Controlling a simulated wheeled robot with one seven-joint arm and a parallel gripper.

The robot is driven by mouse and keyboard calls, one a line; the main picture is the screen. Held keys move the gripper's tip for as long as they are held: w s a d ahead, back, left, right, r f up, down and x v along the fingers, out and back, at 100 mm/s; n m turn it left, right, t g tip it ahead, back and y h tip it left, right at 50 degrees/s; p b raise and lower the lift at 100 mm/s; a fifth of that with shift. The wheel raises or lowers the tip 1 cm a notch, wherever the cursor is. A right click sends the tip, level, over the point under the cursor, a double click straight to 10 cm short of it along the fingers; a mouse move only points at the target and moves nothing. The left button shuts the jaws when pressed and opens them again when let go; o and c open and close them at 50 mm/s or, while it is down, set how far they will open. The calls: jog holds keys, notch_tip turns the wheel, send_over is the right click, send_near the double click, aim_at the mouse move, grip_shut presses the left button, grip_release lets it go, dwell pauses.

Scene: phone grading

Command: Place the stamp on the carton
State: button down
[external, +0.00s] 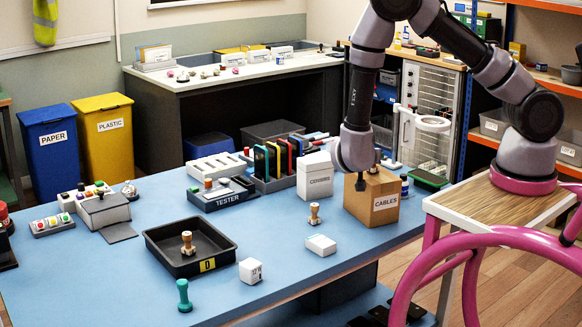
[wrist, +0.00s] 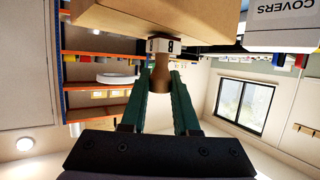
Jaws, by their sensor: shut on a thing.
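The carton (external: 361,206) is a brown box labelled CABLES at the right of the blue table; its brown surface (wrist: 150,15) also fills the top of the wrist view. My gripper (wrist: 159,74) has dark green fingers shut on a stamp. In the external view my wrist is right above the carton and hides much of the gripper.
A white box labelled COVERS (external: 313,176) stands just left of the carton. A black tray (external: 160,258) marked D holds a wooden stamp. A green stamp (external: 184,295) is at the front edge.

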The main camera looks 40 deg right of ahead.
jog(key=shift+f, duration=0.1)
jog(key=c, duration=0.7)
grip_release()
jog(key=shift+o, duration=0.2)
